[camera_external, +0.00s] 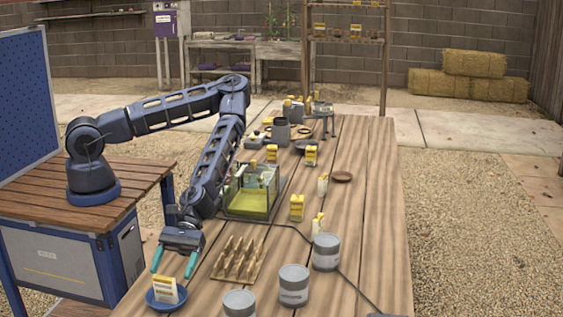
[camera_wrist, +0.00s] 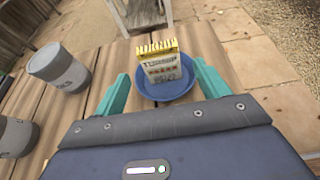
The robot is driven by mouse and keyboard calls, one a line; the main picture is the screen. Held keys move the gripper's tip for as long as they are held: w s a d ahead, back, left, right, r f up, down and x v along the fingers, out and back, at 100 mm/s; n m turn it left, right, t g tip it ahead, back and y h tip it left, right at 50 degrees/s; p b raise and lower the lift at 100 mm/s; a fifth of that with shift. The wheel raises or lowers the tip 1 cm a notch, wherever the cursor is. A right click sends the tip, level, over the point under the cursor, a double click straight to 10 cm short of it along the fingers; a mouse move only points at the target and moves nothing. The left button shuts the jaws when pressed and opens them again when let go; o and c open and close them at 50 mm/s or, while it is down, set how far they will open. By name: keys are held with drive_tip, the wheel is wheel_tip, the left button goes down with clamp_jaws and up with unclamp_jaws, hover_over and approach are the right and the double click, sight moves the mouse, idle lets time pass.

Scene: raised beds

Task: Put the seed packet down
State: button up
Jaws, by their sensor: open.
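A seed packet (camera_external: 165,289) with a yellow top and a pale printed front stands upright in a small blue dish (camera_external: 153,305) at the near left end of the wooden table. The packet (camera_wrist: 158,63) and the dish (camera_wrist: 178,91) also show in the wrist view, ahead of my fingers. My gripper (camera_external: 173,267) is above and just behind the packet in the outside view. Its teal fingers are spread wide. In the wrist view the fingers of my gripper (camera_wrist: 160,92) are on either side of the dish, with nothing held between them.
A wooden dibber board (camera_external: 238,262) with several pegs lies right of my gripper. Grey cans (camera_external: 326,252) stand along the near right side; one can (camera_wrist: 60,67) shows left in the wrist view. A glass tank (camera_external: 250,192) stands behind my gripper.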

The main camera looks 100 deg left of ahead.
drive_tip(key=shift+v, duration=3.05)
drive_tip(key=shift+s, duration=0.1)
